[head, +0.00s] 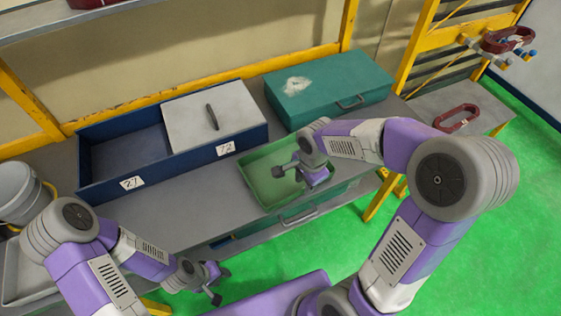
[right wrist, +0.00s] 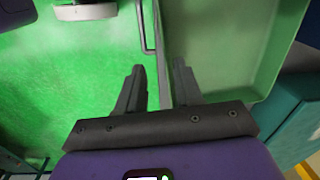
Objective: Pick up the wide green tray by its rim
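The wide green tray (head: 262,183) sits on the grey workbench near its front edge. In the right wrist view the tray (right wrist: 228,45) fills the upper right, its near rim running up the picture. My right gripper (head: 298,177) is over the tray's right part in the head view. In the right wrist view my right gripper (right wrist: 160,68) is open, with the rim line between its two fingers. Whether the fingers touch the rim cannot be told. My left gripper (head: 219,285) is low in front of the bench, fingers apart and empty, away from the tray.
A blue two-part bin (head: 105,180) with a grey lid (head: 215,118) stands behind the tray to the left. A closed teal case (head: 330,85) stands behind it. A teal drawer with a handle (head: 300,215) is under the bench edge. Red rings (head: 457,118) lie at the right.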

